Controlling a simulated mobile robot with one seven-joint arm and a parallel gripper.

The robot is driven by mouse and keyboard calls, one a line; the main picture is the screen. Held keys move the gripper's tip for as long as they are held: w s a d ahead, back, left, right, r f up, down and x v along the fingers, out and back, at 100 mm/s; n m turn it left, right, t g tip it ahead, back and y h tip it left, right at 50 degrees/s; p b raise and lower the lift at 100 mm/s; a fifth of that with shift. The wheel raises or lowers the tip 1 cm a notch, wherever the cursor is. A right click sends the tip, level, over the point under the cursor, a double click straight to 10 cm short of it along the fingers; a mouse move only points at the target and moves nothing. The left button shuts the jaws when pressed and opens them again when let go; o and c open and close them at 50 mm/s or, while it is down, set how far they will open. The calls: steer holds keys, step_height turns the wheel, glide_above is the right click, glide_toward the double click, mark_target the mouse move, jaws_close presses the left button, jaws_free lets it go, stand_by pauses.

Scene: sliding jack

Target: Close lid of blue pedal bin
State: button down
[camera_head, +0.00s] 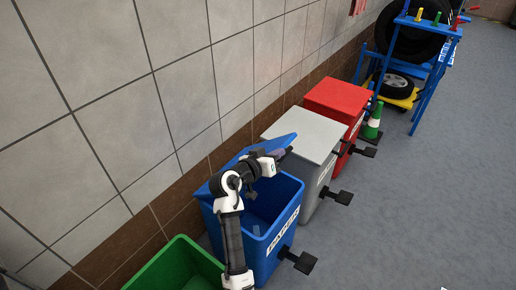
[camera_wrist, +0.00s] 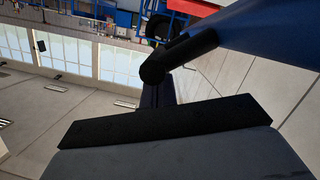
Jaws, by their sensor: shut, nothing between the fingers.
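The blue pedal bin (camera_head: 285,220) stands against the wall in the head view, with a white label on its front and a black pedal (camera_head: 304,262) at its base. Its blue lid (camera_head: 276,143) is open, tilted up at the wall side. My arm reaches over the bin's opening. My gripper (camera_head: 284,153) is shut and empty, close to the right end of the raised lid; I cannot tell whether it touches. In the wrist view a blue panel (camera_wrist: 270,35), likely the lid, crosses the upper right beside my dark gripper (camera_wrist: 158,92). My arm hides part of the lid and opening.
A green open bin (camera_head: 175,268) stands at the near left. A grey bin (camera_head: 305,134) and a red bin (camera_head: 338,98), both closed, stand beyond the blue one. A green cone (camera_head: 373,122) and a tyre rack (camera_head: 400,65) lie farther off. The floor at right is clear.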

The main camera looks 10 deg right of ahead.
steer(key=s+d+f+m+b, duration=0.1)
steer(key=s+d+f+b, duration=0.1)
steer(key=f, duration=0.3)
steer(key=s+d+f+m+b, duration=0.2)
steer(key=s+d+f+b, duration=0.1)
steer(key=f+b, duration=0.2)
steer(key=shift+t+y, duration=0.4)
steer(key=shift+d+r, duration=0.1)
